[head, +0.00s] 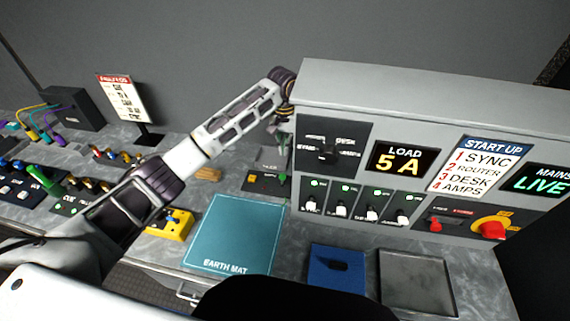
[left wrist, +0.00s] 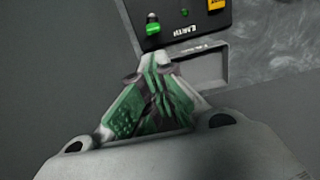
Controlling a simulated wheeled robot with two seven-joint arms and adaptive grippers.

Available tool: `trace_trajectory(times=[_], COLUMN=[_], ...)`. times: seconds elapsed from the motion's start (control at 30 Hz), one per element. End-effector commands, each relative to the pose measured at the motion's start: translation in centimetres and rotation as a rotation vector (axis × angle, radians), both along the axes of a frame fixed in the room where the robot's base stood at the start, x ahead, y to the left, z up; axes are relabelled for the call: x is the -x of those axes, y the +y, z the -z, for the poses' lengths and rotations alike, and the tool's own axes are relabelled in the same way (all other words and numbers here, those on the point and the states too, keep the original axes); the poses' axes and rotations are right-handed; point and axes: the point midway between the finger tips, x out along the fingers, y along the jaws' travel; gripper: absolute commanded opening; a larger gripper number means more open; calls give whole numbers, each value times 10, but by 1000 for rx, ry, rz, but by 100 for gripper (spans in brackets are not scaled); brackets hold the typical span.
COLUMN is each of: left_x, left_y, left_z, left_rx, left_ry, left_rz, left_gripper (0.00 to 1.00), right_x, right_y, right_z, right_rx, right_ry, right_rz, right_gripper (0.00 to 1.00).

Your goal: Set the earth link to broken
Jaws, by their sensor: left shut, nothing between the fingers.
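The earth link unit is a small black box (head: 262,183) on the desk, left of the console, with an orange patch and a green-handled lever (head: 282,180). In the left wrist view the box (left wrist: 185,30) reads EARTH upside down. Its green handle (left wrist: 153,28) is at the near left, beside a small green light (left wrist: 185,13) and an orange patch (left wrist: 214,5). My left gripper (head: 284,158) is shut and empty, just above the lever. Its fingertips (left wrist: 158,62) show close to the box edge; I cannot tell whether they touch. My right gripper is not in view.
The grey console (head: 330,80) rises close right of the left gripper, with several white switches and a red rotary knob (head: 491,229). The teal earth mat (head: 235,235), a blue tray (head: 336,268) and a grey tray (head: 415,285) lie in front. A sign (head: 122,98) stands behind left.

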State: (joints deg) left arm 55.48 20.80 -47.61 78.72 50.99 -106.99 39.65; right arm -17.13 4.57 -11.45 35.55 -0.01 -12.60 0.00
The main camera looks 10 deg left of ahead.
Motion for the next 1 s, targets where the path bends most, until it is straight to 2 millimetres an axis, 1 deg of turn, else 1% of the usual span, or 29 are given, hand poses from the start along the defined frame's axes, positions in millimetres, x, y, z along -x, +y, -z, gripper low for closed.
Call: trace_trajectory(times=[0.27, 0.47, 0.67, 1.0], left_x=[0, 0, 0, 0], left_y=[0, 0, 1, 1], left_z=[1, 8, 26, 70], left_rx=[0, -1, -2, -1], left_ry=[0, 2, 2, 1], left_rz=[0, 0, -1, -1], left_gripper=[0, 0, 0, 0], right_x=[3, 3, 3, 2], right_y=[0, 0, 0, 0], right_z=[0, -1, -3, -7], right_rx=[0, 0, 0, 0], right_ry=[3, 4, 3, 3], right_rz=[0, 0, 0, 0], right_gripper=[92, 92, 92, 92])
